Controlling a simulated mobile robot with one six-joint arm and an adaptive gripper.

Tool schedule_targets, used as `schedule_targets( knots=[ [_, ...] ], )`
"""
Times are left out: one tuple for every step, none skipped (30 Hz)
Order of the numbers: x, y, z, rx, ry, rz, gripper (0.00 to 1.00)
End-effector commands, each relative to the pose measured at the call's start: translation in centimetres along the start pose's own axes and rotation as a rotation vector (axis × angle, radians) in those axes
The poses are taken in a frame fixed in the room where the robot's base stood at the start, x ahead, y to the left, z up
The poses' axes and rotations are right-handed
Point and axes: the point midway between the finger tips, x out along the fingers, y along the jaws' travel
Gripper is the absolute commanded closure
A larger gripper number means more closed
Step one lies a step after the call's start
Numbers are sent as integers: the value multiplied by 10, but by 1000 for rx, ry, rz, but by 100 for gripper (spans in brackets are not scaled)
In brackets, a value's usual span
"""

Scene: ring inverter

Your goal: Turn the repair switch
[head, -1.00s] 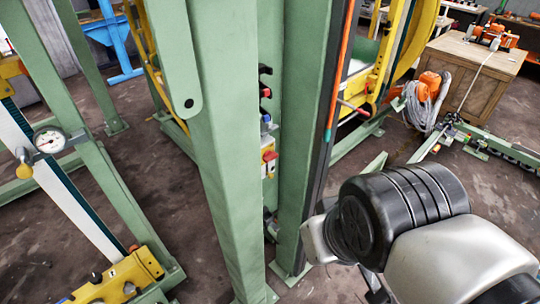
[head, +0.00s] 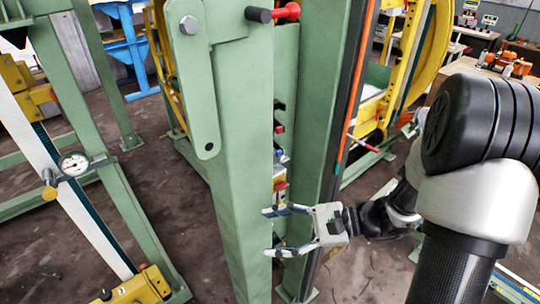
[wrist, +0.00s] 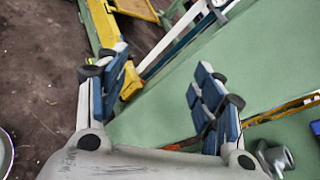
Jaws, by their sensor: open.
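My gripper (head: 270,232) is open and empty in the head view, its two fingers pointing left at the side of the green upright beam (head: 232,200). A small box with a red knob on a yellow part (head: 281,188) is just above the upper finger, partly hidden between the posts. A lever with a black knob and red end (head: 275,13) sticks out near the top of the beam. I cannot tell which is the repair switch. In the wrist view my gripper (wrist: 160,62) spreads its fingers before the green surface (wrist: 262,65); no switch is clear there.
The green posts stand close on both sides of the gap, leaving little room. A round gauge (head: 74,164) sits on the left frame. A red-ended rod (head: 362,143) projects at right. The floor (head: 185,235) left of the beam is bare.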

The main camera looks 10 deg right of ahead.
Motion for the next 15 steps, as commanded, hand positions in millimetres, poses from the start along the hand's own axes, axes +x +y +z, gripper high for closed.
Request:
schedule_targets(
  knots=[
    [-8,-12,-18,87,-29,-99,38],
    [-12,-19,-30,129,-44,-157,38],
    [-20,-27,-45,184,-61,-238,38],
    [-26,-32,-57,223,-73,-298,38],
    [-32,-37,-70,262,-81,-358,38],
    [-41,-41,-87,309,-93,-436,38],
    [-48,-44,-100,343,-98,-492,38],
    [-55,-45,-112,373,-103,-545,38],
    [-63,-46,-127,411,-106,-609,38],
    [-69,-45,-138,436,-108,-654,38],
    [-74,-44,-148,458,-109,-693,38],
    [-81,-43,-159,482,-108,-741,38],
    [-85,-42,-166,496,-108,-769,38],
    [-88,-41,-172,509,-107,-794,38],
    [-92,-39,-178,521,-105,-820,38]
  ],
)
